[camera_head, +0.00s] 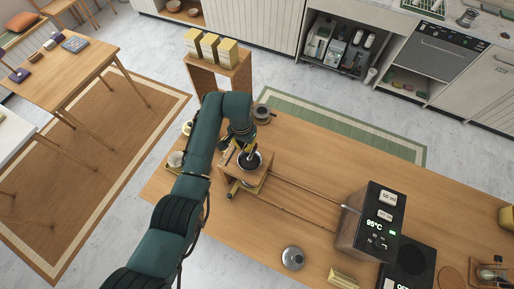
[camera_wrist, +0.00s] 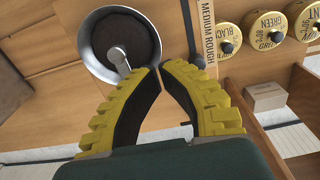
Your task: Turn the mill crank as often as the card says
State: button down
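The mill (camera_head: 252,183) is a wooden box on the counter with a round metal hopper. In the wrist view the hopper (camera_wrist: 88,40) holds dark contents, and a small grey metal part, possibly of the crank (camera_wrist: 122,66), lies at its near rim. My gripper (camera_wrist: 158,68) has yellow ribbed fingers with black pads. Its tips are together beside the hopper rim, with nothing visible between them. In the head view my gripper (camera_head: 246,154) is over the mill and hides part of it. I cannot make out a card giving the number of turns.
A strip labelled "MEDIUM ROUGH" (camera_wrist: 207,28) with a black knob is right of the hopper. Labelled yellow tins (camera_wrist: 232,33) stand farther right. The counter's back middle is clear.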

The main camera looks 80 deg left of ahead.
jog(key=shift+w, duration=0.15)
jog(key=shift+w, duration=0.8)
jog(key=shift+w, duration=0.1)
jog(key=shift+w+d, duration=0.35)
jog(key=shift+w, duration=0.35)
jog(key=shift+w+d+p, duration=0.4)
jog(key=shift+w+d, duration=0.25)
jog(key=shift+d, duration=0.05)
